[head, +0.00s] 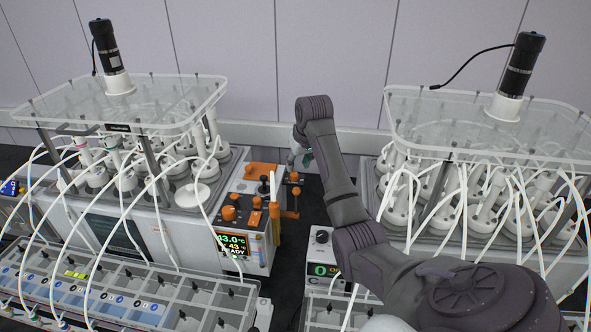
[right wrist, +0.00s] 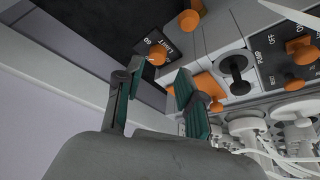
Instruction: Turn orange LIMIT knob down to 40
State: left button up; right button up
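The knob's pointer setting is too small to read. In the head view the right gripper (head: 301,156) is partly hidden by my arm, behind the control panel (head: 239,229) of the left reactor. My left gripper is not in view.
A black knob (right wrist: 235,65) and another orange knob (right wrist: 189,20) are close by. The panel's display (head: 232,245) reads 43.0 °C and READY. A second reactor (head: 480,205) with many white hoses stands at the right. A dark gap separates the two units.

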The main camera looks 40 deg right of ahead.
aim_at(295, 176)
jog(key=p+x, duration=0.1)
jog(key=x, duration=0.4)
jog(key=shift+w+d, duration=0.1)
jog(key=shift+d, duration=0.1)
jog(key=shift+w+f, duration=0.15)
jog(key=shift+f, duration=0.45)
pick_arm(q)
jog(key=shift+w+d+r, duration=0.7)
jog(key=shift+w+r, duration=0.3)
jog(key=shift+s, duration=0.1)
pick_arm(e)
jog(key=shift+c, duration=0.3)
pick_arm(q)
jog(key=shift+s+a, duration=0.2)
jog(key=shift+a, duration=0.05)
pick_arm(e)
grip_shut()
